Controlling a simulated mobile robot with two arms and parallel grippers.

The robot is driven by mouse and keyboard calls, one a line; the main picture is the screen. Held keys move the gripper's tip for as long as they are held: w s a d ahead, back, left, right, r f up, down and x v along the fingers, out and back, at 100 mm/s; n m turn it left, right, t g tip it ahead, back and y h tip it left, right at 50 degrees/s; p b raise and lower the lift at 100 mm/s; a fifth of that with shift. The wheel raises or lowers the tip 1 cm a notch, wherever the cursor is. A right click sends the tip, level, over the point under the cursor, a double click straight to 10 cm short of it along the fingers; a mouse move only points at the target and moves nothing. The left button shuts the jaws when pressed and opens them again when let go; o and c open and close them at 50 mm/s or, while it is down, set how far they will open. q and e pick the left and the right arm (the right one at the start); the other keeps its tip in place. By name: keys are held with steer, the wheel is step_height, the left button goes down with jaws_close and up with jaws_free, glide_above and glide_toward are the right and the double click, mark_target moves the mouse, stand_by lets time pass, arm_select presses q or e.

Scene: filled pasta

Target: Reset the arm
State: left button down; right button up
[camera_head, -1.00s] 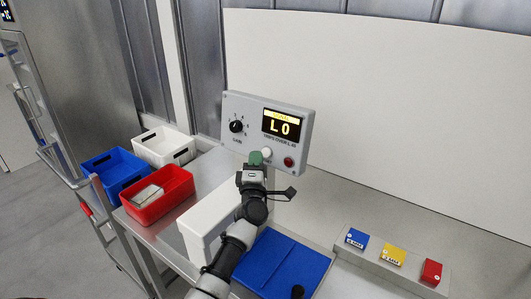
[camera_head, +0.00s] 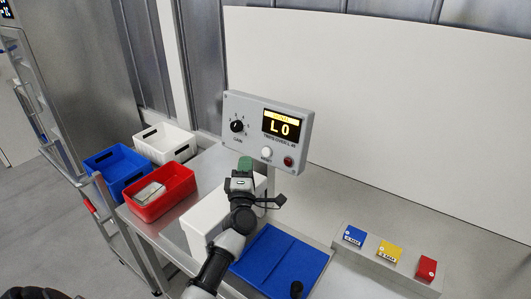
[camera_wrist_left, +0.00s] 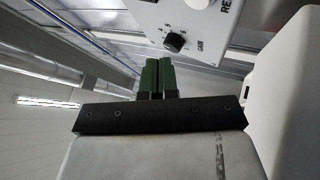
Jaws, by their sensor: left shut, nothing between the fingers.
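My left gripper (camera_head: 245,163) shows in the head view with green fingertips, below the grey control panel (camera_head: 225,112). It is shut and empty, apart from the panel. In the left wrist view its two green fingers (camera_wrist_left: 157,78) lie side by side with only a thin line between them. The panel also shows at the top of the left wrist view (camera_wrist_left: 200,35). It has a black dial (camera_head: 237,126), a lit display reading "L0" (camera_head: 280,127), a white button (camera_head: 266,152) and a red button (camera_head: 288,161). My right gripper is not in view.
A white box (camera_head: 205,218) stands beside my left arm, with a blue board (camera_head: 268,252) to its right. Red (camera_head: 165,205), blue (camera_head: 112,163) and white (camera_head: 170,147) bins stand at left. A grey block (camera_head: 375,265) carries blue, yellow and red tiles at right.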

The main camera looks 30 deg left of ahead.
arm_select(q)
steer(key=s+d+f+m+g+h, duration=0.3)
steer(key=s+d+f+m+h, duration=0.2)
steer(key=d+m+h, duration=0.3)
steer(key=s+d+f+m+g+h, duration=0.3)
steer(key=s+d+f+m+h, duration=0.3)
steer(key=d+m, duration=0.4)
steer(key=s+f+m+g+y, duration=0.2)
steer(key=s+m+g, duration=0.25)
steer(key=s, duration=0.65)
steer(key=s+f+m+g+y, duration=0.1)
steer(key=s+f+m+g, duration=0.35)
steer(key=s, duration=0.75)
step_height(320, 180, down, 30)
steer(key=s+r+n+g+b, duration=0.1)
steer(key=s+g+b, duration=0.1)
steer(key=g+b, duration=0.15)
steer(key=s+a+f+b, duration=0.1)
steer(key=s+f, duration=0.6)
steer(key=f, duration=0.1)
steer(key=s+a+f+b, duration=0.1)
steer(key=s+a+f, duration=0.1)
steer(key=s+f, duration=0.6)
steer(key=shift+a+f+g+y+b, duration=0.3)
steer(key=shift+f+g, duration=0.15)
steer(key=shift+f, duration=0.35)
